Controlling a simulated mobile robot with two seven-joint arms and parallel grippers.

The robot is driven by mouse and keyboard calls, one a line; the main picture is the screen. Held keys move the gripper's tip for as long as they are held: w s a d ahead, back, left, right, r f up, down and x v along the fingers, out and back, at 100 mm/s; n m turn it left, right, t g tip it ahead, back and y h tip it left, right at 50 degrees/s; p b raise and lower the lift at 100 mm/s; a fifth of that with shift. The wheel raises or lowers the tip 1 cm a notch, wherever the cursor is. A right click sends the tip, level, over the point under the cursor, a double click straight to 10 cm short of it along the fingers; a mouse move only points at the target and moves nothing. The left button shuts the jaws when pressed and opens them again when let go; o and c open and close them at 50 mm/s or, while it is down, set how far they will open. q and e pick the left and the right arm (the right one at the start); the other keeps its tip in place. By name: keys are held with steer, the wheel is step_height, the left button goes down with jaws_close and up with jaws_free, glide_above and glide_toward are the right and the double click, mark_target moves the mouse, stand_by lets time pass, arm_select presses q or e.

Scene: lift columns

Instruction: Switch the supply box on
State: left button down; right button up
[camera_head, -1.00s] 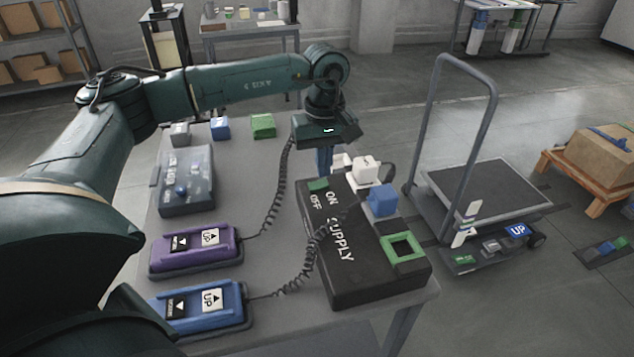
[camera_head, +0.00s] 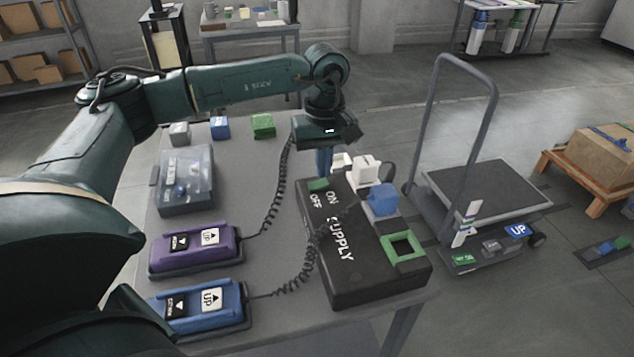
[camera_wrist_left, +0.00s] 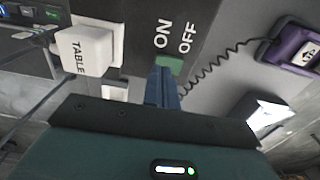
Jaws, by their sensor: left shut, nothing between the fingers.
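The supply box (camera_head: 345,262) is a dark box on the table, lettered SUPPLY, ON and OFF. Its small green switch (camera_head: 318,185) sits at the far end by the lettering. In the left wrist view the green switch (camera_wrist_left: 170,67) lies just beyond my fingertips, beside ON and OFF. My left gripper (camera_head: 324,168) is shut and empty, pointing down at the far end of the box. Its blue fingers (camera_wrist_left: 162,88) are right by the switch's edge; I cannot tell if they touch it. My right gripper is not in view.
A white plug (camera_head: 364,169) and a blue plug (camera_head: 382,200) stand on the box beside an empty green socket (camera_head: 403,246). Purple (camera_head: 194,251) and blue (camera_head: 200,306) pendants with coiled cords lie left. A cart (camera_head: 490,190) stands right.

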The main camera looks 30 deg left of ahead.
mark_target(323, 181)
arm_select(q)
steer(key=shift+f+b, duration=0.5)
steer(key=shift+f, duration=0.3)
steer(key=shift+r, duration=0.1)
steer(key=shift+r+p, duration=2.5)
steer(key=shift+r, duration=1)
steer(key=shift+f, duration=0.1)
